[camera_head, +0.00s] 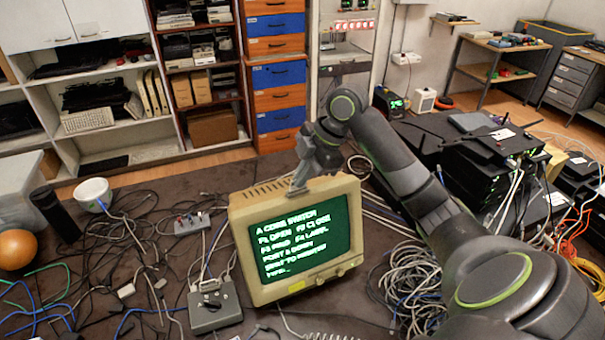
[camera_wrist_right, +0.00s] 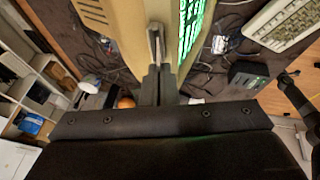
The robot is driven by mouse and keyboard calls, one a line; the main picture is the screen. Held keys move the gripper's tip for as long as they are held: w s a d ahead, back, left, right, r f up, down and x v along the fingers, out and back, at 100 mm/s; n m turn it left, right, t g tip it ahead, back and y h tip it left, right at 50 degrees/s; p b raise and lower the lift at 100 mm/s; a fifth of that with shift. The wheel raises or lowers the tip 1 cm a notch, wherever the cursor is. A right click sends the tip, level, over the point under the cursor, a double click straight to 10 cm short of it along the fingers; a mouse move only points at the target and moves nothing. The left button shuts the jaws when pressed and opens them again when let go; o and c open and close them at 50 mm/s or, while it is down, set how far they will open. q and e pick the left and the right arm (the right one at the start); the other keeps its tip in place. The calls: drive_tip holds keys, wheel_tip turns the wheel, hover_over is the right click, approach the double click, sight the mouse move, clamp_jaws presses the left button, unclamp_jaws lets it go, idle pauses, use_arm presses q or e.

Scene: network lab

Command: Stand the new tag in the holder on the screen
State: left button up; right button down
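A beige screen (camera_head: 242,279) with green text stands tilted on the dark table in the head view. Its casing also shows in the right wrist view (camera_wrist_right: 122,22). My right gripper (camera_head: 296,187) reaches down to the top edge of the screen, left of its middle. In the right wrist view its fingers (camera_wrist_right: 156,45) are close together, pointing at the casing top. A small pale piece shows at the fingertips; I cannot tell whether it is the tag, the holder or part of a finger. Neither tag nor holder shows clearly. My left gripper is not in view.
A grey box (camera_head: 215,306) and a small switch unit (camera_head: 188,222) stand left of the screen among loose cables. A white bowl (camera_head: 93,193) and an orange ball (camera_head: 15,251) are farther left. Black network gear (camera_head: 470,165) is stacked at the right, beyond my right arm.

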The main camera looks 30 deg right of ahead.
drive_tip(key=shift+w+f, duration=0.15)
drive_tip(key=shift+f, duration=0.6)
idle(1.0)
drive_tip(key=shift+r, duration=0.1)
drive_tip(key=shift+w+p, duration=0.15)
drive_tip(key=shift+p, duration=0.15)
drive_tip(key=shift+w+d+g+p, duration=0.1)
drive_tip(key=shift+w+g+p, duration=0.35)
drive_tip(key=shift+g+p, duration=0.8)
drive_tip(key=c, duration=1.6)
unclamp_jaws()
